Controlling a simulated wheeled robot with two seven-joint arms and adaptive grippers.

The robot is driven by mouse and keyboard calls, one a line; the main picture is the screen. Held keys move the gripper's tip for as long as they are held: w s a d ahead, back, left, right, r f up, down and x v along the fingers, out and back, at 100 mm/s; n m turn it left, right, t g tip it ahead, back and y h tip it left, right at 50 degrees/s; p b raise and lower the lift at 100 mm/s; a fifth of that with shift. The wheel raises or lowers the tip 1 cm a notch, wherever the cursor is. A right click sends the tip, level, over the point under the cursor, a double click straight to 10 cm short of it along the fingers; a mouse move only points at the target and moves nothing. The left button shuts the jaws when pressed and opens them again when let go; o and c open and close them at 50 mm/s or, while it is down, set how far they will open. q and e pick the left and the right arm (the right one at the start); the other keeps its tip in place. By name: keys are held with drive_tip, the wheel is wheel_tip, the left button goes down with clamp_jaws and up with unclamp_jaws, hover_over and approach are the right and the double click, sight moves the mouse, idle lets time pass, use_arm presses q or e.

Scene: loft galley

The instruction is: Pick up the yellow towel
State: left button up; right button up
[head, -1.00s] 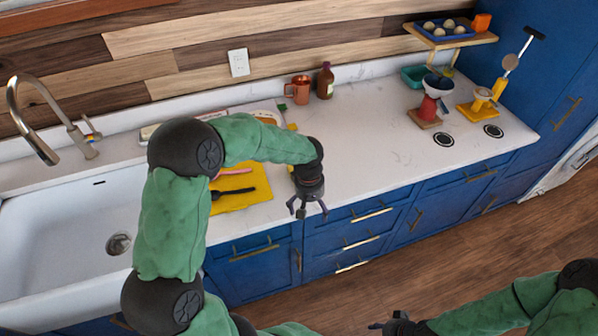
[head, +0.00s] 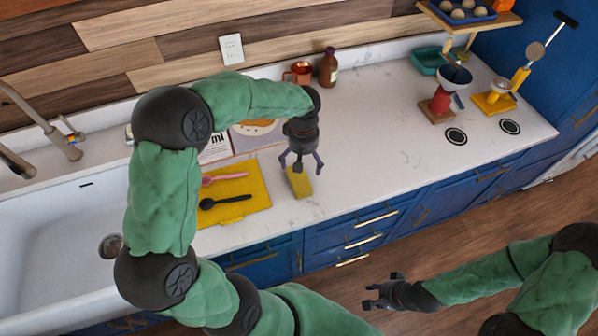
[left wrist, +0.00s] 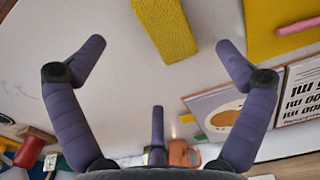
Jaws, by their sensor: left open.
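The yellow towel (head: 300,182) is a small, fuzzy folded strip lying on the white counter near its front edge. It also shows at the top of the left wrist view (left wrist: 166,28). My left gripper (head: 301,166) is open, with its fingers spread, over or just behind the towel's back end. In the left wrist view the towel lies beyond the fingertips, with nothing held between them. I cannot tell the exact height gap. My right gripper (head: 377,294) is open and empty, out in front of the cabinets, away from the counter.
A yellow mat (head: 255,190) with a pink spoon (head: 225,177) and a black spoon (head: 226,201) lies left of the towel. Behind are an open book (head: 257,134), a copper mug (head: 300,72) and a brown bottle (head: 328,68).

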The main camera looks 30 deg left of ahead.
sight(303, 178)
use_arm(q)
drive_tip(key=f, duration=0.3)
drive_tip(key=shift+s+d+f, duration=0.2)
drive_tip(key=shift+s+f, duration=0.15)
drive_tip(key=shift+w+a+f, duration=0.1)
drive_tip(key=shift+w+f, duration=0.05)
drive_tip(key=shift+f, duration=0.35)
drive_tip(key=shift+w+a+f+b, duration=0.15)
drive_tip(key=shift+f+b, duration=0.4)
drive_tip(key=shift+f, duration=1.95)
drive_tip(key=c, duration=1.1)
